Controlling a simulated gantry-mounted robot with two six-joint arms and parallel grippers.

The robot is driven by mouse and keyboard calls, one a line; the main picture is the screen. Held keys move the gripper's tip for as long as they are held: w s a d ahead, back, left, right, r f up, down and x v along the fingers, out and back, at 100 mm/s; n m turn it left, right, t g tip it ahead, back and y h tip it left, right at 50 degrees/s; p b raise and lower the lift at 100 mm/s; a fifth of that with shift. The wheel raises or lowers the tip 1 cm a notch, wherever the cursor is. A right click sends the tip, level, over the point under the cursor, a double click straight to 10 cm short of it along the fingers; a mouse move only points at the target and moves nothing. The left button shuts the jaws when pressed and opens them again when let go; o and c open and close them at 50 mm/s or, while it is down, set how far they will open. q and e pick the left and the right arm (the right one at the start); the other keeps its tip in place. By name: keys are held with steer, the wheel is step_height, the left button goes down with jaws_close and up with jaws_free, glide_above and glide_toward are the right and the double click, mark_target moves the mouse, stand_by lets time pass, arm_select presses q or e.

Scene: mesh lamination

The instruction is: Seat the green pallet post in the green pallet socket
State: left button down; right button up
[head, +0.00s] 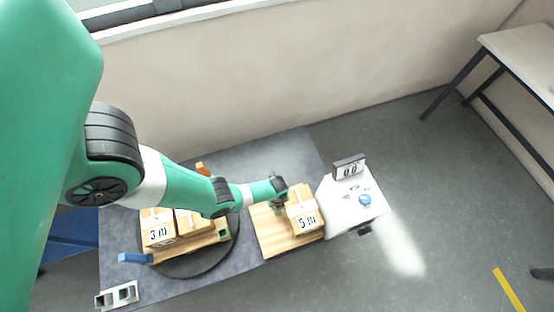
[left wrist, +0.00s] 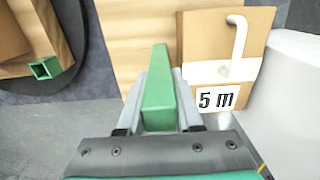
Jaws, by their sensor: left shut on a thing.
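The green pallet post (left wrist: 158,85) is a tapered-looking green bar in the left wrist view. My left gripper (left wrist: 160,103) is shut on it, with a grey finger on each side. In the head view my left gripper (head: 278,203) is above the wooden board, beside the 5 m box; the post is hard to make out there. The green pallet socket (head: 223,235) is at the near right corner of the pallet on the dark turntable. In the left wrist view the socket (left wrist: 45,68) is a hollow square tube at upper left, apart from the post. My right gripper is not in view.
A 5 m box (head: 307,220) stands on the wooden board (head: 272,238). A white console (head: 352,208) stands to its right. The turntable (head: 190,266) carries a pallet with a 3 m box (head: 158,233). Blue (head: 135,257) and orange (head: 202,168) parts stick out at pallet corners.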

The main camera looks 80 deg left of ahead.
arm_select(q)
step_height(320, 180, down, 2)
steer(key=shift+s+d+f+b, duration=0.1)
steer(key=shift+f+b, duration=0.15)
steer(key=shift+b, duration=0.3)
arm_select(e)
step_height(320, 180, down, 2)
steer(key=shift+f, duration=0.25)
arm_select(q)
steer(key=c, duration=1)
jaws_free()
steer(key=shift+f, duration=0.15)
steer(key=o, duration=0.4)
steer(key=shift+o, duration=0.2)
step_height(320, 180, up, 13)
steer(key=p, duration=1.2)
steer(key=shift+f, duration=0.2)
steer(key=shift+o, duration=0.4)
steer(key=shift+f, duration=0.1)
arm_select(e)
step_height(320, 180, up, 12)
